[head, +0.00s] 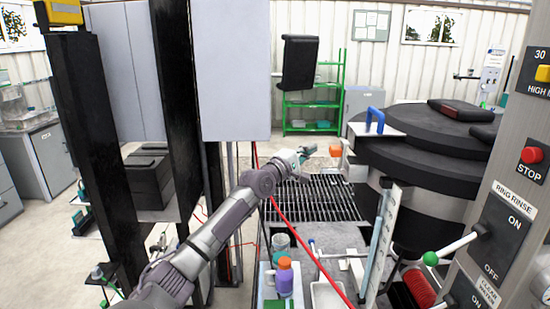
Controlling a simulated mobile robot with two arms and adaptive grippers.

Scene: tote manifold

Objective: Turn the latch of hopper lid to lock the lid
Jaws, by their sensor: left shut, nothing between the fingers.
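A large round black lid (430,152) covers a drum-shaped hopper (440,185) at the right of the head view. A blue upright handle (375,119) stands on a pale plate at the lid's left edge; I cannot tell for sure whether it is the latch. My left arm reaches in from the bottom, and my left gripper (306,153) is shut and empty, above the far part of a dark grate. It is left of the lid and appears apart from the blue handle. My right gripper is not in view.
The slatted grate (315,202) lies left of the hopper. A purple bottle with an orange cap (284,279) stands at the front. Black posts (92,150) stand left; a red hose crosses the front.

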